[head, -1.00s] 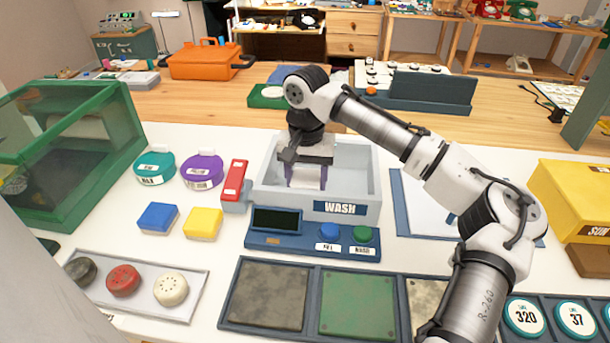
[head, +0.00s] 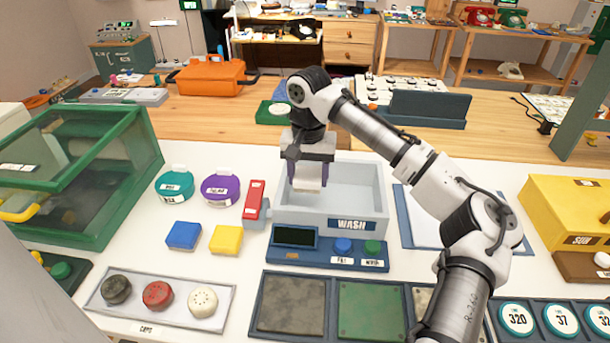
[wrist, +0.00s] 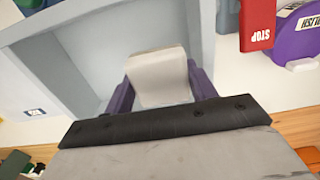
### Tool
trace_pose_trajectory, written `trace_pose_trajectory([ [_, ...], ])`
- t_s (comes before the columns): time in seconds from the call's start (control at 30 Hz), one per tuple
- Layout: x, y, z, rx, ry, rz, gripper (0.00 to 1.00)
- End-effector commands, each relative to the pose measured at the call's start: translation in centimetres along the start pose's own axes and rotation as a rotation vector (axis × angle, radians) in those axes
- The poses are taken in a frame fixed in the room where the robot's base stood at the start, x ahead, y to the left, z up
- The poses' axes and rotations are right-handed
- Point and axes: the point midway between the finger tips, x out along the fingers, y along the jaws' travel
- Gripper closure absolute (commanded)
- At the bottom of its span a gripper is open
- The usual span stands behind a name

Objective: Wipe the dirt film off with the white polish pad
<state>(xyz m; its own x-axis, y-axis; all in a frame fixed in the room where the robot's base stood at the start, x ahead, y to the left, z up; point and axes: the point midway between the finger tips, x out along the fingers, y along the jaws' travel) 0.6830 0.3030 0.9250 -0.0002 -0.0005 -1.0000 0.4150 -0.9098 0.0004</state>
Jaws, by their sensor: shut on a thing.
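My gripper (head: 308,176) has purple fingers and is shut on a small white pad (head: 308,185). The wrist view shows the white pad (wrist: 158,76) squarely between the purple fingers. The pad hangs at the left part of the pale grey WASH basin (head: 378,195); whether it touches the basin cannot be told. Three framed panels lie at the front: a mottled grey-brown one (head: 291,305), a green one with brownish specks (head: 366,310) and a pale speckled one partly hidden by my arm. Which surface carries the dirt film is not clear.
A red STOP piece (head: 255,198) stands left of the basin. Teal (head: 174,187) and purple (head: 220,190) round containers, and blue (head: 183,235) and yellow (head: 226,240) blocks, lie further left. A tray of round caps (head: 158,295) and a green glass case (head: 110,195) flank them.

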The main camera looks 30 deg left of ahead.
Motion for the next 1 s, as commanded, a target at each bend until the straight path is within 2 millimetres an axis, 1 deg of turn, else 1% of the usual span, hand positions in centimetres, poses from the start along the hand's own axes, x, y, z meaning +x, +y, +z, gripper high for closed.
trace_pose_trajectory([
  [0.03,-0.9,0.1,-0.1,-0.001,0.0,-0.001,0.65],
  [0.23,-2.1,0.4,-0.5,0.0,0.0,-0.001,0.65],
  [1.0,-2.0,0.5,-0.6,0.0,0.0,-0.001,0.65],
])
